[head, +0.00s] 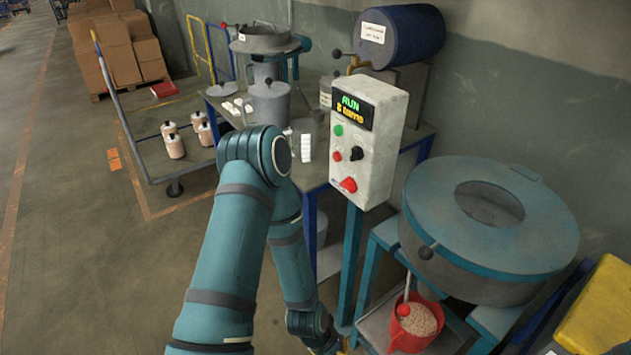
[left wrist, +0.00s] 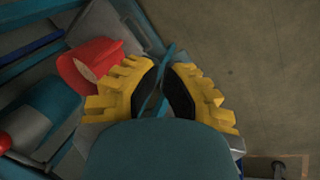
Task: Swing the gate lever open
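A short lever with a red knob (head: 404,309) sits under the round grey drum (head: 455,262) with the blue lid, just above a red jug (head: 428,342) of pale granules; I take it as the gate lever. In the left wrist view a red knob (left wrist: 4,142) shows at the left edge, and a red vessel (left wrist: 88,62) lies beside the left finger. My left gripper (left wrist: 164,72) is open, with a narrow gap between its yellow, black-padded fingers and nothing held. In the head view it is almost wholly hidden low at the bottom edge. My right gripper is out of view.
A control box (head: 368,140) with a lit display stands on a blue post (head: 350,260) beside my left arm. A workbench (head: 310,172) with pots is behind the arm. A yellow object (head: 600,310) is at the right edge. Open floor (head: 70,250) lies to the left.

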